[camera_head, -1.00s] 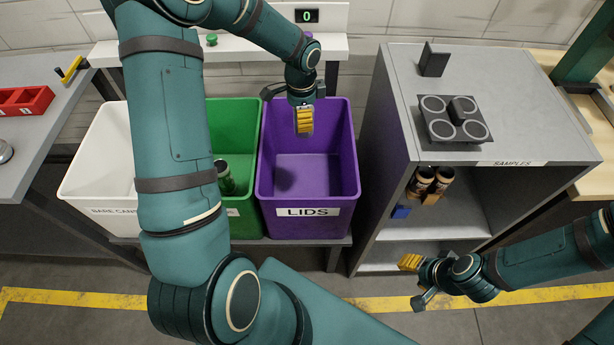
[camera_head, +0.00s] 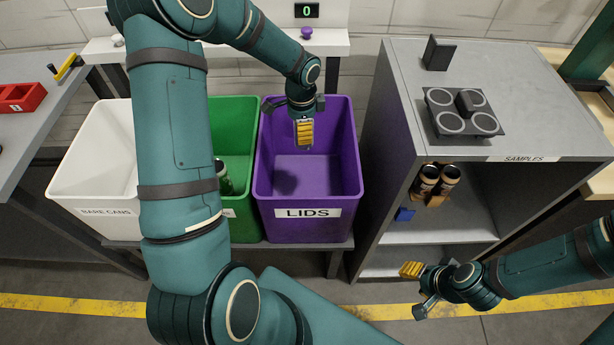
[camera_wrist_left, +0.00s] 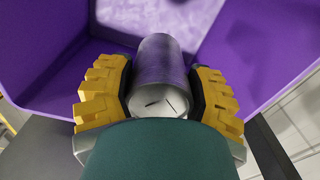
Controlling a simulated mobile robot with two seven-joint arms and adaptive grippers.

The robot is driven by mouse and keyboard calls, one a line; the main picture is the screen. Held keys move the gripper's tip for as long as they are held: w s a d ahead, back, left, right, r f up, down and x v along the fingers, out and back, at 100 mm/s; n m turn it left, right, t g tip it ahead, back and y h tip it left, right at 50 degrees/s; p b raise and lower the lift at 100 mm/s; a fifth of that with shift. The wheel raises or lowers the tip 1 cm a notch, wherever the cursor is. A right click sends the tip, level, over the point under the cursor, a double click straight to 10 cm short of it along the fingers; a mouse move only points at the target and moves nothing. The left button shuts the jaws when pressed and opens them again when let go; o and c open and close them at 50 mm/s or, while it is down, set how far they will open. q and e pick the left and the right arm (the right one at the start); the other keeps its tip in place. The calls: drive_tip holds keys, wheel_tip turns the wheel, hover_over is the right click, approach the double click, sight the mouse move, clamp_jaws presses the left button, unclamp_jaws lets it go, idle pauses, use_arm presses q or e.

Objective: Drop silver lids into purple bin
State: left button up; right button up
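The purple bin (camera_head: 262,190), labelled LIDS, stands at the right end of a row of bins. My left gripper (camera_head: 304,138) is over its open top, pointing down. In the left wrist view, its yellow fingers sit on both sides of a shiny silver cylinder (camera_wrist_left: 162,65), which looks like a can or a stack of lids and appears gripped. Its near end is a pale disc with dark marks. No separate lid is seen in the visible part of the bin. My right gripper (camera_head: 415,290) is open and empty, low in front of the grey shelf.
A green bin (camera_head: 240,115) with a dark can (camera_head: 223,178) and a white bin (camera_head: 92,165) stand to the left. The grey cabinet (camera_head: 400,110), labelled SAMPLES, is close on the right, with two cans (camera_head: 437,180) inside and a black holder (camera_head: 463,112) on top.

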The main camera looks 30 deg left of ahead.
use_arm(q)
drive_tip(key=o, duration=0.5)
wheel_tip(320, 180, up, 12)
drive_tip(key=shift+r, duration=0.1)
idle(0.6)
